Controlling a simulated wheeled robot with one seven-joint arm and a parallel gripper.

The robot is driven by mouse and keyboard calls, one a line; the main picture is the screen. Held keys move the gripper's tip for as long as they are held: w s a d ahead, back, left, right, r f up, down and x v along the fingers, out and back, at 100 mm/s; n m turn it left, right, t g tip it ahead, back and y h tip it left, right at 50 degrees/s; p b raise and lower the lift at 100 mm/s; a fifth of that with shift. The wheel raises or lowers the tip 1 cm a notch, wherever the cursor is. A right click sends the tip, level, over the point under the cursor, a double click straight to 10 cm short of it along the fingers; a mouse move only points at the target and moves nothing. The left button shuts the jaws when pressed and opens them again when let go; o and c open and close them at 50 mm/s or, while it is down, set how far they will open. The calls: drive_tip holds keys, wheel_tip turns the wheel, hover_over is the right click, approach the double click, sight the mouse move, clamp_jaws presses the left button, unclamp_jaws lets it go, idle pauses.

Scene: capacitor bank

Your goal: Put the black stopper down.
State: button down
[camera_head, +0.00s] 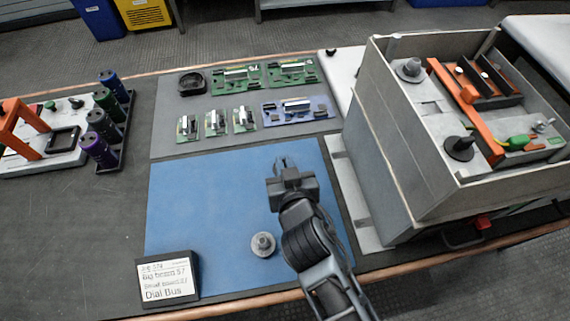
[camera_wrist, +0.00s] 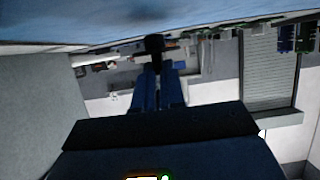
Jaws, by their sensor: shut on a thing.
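My gripper (camera_head: 282,165) is over the blue mat (camera_head: 190,215), near its upper right part, seen from behind. In the wrist view the two blue-grey fingers of my gripper (camera_wrist: 155,68) are shut on a small black stopper (camera_wrist: 154,44). The stopper is at the fingertips, close to the blue surface along the top of that view. I cannot tell whether it touches the mat. In the head view the stopper is mostly hidden by my gripper.
A grey knob-like piece (camera_head: 263,246) stands on the mat beside my arm. A label sign (camera_head: 168,279) is at the mat's lower left. Green boards (camera_head: 238,77) and a blue board (camera_head: 297,109) lie behind. A tall grey cabinet (camera_head: 390,140) stands right. The mat's left half is clear.

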drive_tip(key=shift+f+b, duration=0.55)
drive_tip(key=shift+f, duration=0.1)
drive_tip(key=c, duration=1.2)
unclamp_jaws()
drive_tip(key=shift+s+d+f, duration=0.1)
drive_tip(key=shift+f, duration=0.05)
drive_tip(key=shift+r+p, duration=0.45)
drive_tip(key=shift+r, duration=0.05)
drive_tip(key=shift+s+r, duration=0.2)
drive_tip(key=v, duration=1.1)
drive_tip(key=shift+s+r, duration=0.1)
drive_tip(key=shift+r, duration=0.2)
